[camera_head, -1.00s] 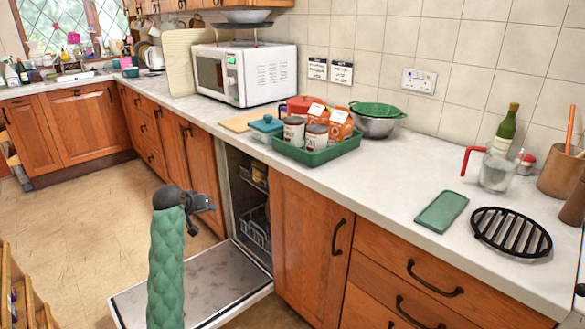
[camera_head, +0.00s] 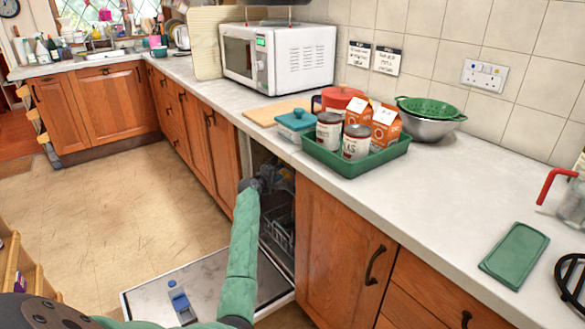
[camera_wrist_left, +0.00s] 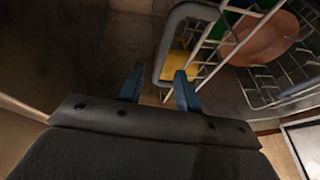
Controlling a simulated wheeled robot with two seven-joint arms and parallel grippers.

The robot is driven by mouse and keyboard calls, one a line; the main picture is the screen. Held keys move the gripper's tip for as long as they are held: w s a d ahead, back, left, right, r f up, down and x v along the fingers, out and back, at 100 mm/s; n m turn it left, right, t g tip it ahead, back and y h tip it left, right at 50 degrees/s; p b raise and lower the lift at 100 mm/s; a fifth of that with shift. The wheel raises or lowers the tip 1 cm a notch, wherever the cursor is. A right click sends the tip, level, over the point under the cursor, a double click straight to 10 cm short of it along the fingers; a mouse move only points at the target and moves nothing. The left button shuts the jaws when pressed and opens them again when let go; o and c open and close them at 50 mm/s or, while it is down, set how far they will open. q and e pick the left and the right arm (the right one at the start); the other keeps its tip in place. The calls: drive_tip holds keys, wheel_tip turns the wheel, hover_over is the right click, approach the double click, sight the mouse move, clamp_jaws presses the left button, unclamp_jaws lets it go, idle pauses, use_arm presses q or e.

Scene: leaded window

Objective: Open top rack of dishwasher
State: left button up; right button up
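The dishwasher's door (camera_head: 150,290) is folded down flat, below the counter. Inside, the top rack (camera_head: 284,182) is partly hidden by my arm, and the lower rack (camera_head: 279,236) shows beneath it. My left gripper (camera_head: 252,184) is at the left side of the opening, in front of the top rack's height. In the left wrist view, its two blue fingers (camera_wrist_left: 158,88) are apart. A grey rounded rack rim (camera_wrist_left: 163,60) runs close to the right finger, partly between the fingers; contact cannot be told. My right gripper is not in view.
A blue and grey object (camera_head: 180,300) is on the open door. The rack holds a brown round dish (camera_wrist_left: 262,40) and green and yellow items. A wooden cabinet door (camera_head: 335,250) stands right of the opening. The floor (camera_head: 110,220) at left is clear.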

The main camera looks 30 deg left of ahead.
use_arm(q)
drive_tip(key=shift+w+f, duration=0.25)
drive_tip(key=shift+w, duration=1)
drive_tip(key=shift+w+f, duration=0.3)
drive_tip(key=shift+w, duration=1)
drive_tip(key=shift+w+f, duration=0.25)
drive_tip(key=shift+w, duration=1)
clamp_jaws()
